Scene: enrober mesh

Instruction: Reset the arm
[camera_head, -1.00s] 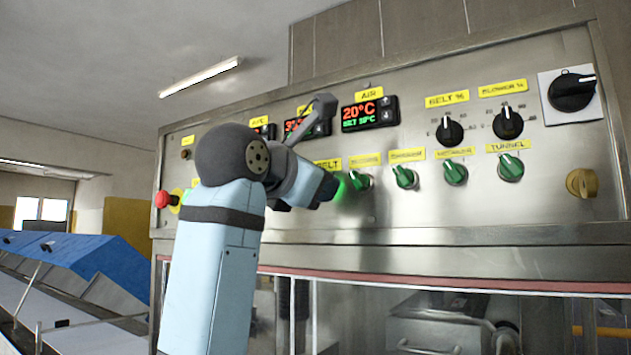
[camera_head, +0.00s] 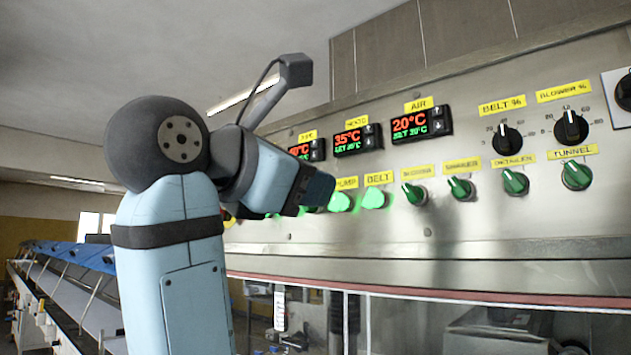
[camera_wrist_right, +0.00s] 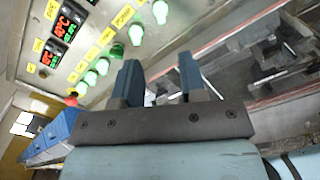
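My right arm rises in the head view, and its gripper (camera_head: 319,189) sits in front of the control panel (camera_head: 470,225), left of the PUMP knob. In the right wrist view the gripper's two blue fingers (camera_wrist_right: 160,78) stand apart with nothing between them. The lit green PUMP knob (camera_head: 341,202) and lit green BELT knob (camera_head: 375,198) show beside it. The right wrist view shows a row of lit green knobs (camera_wrist_right: 103,67); the gripper appears clear of them. Knobs farther left are partly hidden behind my gripper in the head view. My left gripper is not in view.
Temperature displays (camera_head: 410,122), black dials (camera_head: 507,139) and unlit green knobs such as TUNNEL (camera_head: 576,175) sit on the panel. A red button (camera_wrist_right: 71,100) shows in the wrist view. Below is a clear-windowed section with a red edge (camera_head: 440,291). A blue-covered conveyor (camera_head: 75,255) runs at left.

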